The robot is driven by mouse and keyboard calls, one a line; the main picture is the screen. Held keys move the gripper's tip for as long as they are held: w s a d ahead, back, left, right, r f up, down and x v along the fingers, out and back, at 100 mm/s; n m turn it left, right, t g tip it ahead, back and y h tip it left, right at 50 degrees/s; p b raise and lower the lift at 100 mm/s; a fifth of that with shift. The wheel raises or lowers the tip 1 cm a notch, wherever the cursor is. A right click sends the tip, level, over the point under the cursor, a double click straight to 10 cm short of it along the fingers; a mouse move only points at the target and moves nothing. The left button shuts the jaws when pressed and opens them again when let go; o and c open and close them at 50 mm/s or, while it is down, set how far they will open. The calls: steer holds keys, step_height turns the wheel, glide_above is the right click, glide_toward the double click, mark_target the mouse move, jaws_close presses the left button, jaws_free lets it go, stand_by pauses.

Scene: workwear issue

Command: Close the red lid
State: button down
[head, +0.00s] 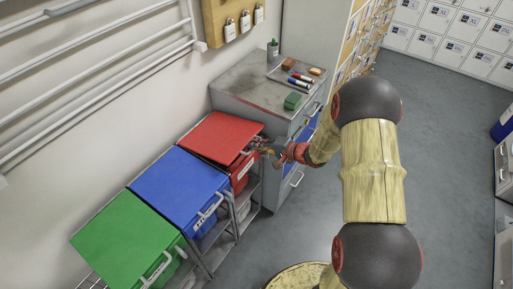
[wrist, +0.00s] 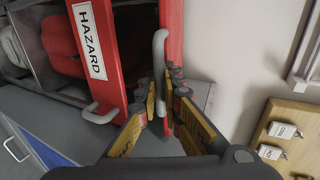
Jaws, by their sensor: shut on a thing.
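The red lid (head: 218,136) tops the red bin at the far end of a row of three lidded bins. In the wrist view the lid (wrist: 174,30) stands apart from the bin front, with a gap between them, so it is partly open. My gripper (head: 262,147) is at the lid's front edge. In the wrist view my gripper (wrist: 165,88) has its fingers closed around the lid's pale handle (wrist: 159,50). The red bin's front (wrist: 113,65) carries a HAZARD label (wrist: 89,41) and its own lower handle (wrist: 101,114).
The blue lid (head: 180,187) and green lid (head: 124,238) lie flat beside the red one. A grey cabinet (head: 240,82) with markers and small blocks stands just behind. Wall rails (head: 100,70) and a padlock board (head: 213,25) are near. Open floor lies right.

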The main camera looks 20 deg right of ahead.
steer(key=w+a+r+g+h+p, duration=0.2)
steer(key=w+a+r+p, duration=0.1)
steer(key=r+p, duration=0.6)
steer(key=w+a+r+g+h+p, duration=0.1)
steer(key=w+a+r+g+p, duration=0.2)
steer(key=w+r+p, duration=0.3)
steer(key=shift+w+a+r+h+p, duration=0.15)
steer(key=shift+a+r+h+p, duration=0.25)
steer(key=shift+r+p, duration=3)
step_height(320, 180, down, 2)
steer(key=shift+f+p, duration=0.25)
steer(key=shift+p, duration=1)
steer(key=c, duration=2)
jaws_free()
steer(key=shift+r, duration=0.1)
steer(key=v, duration=1.1)
steer(key=shift+d+r, duration=0.2)
steer(key=shift+r, duration=0.1)
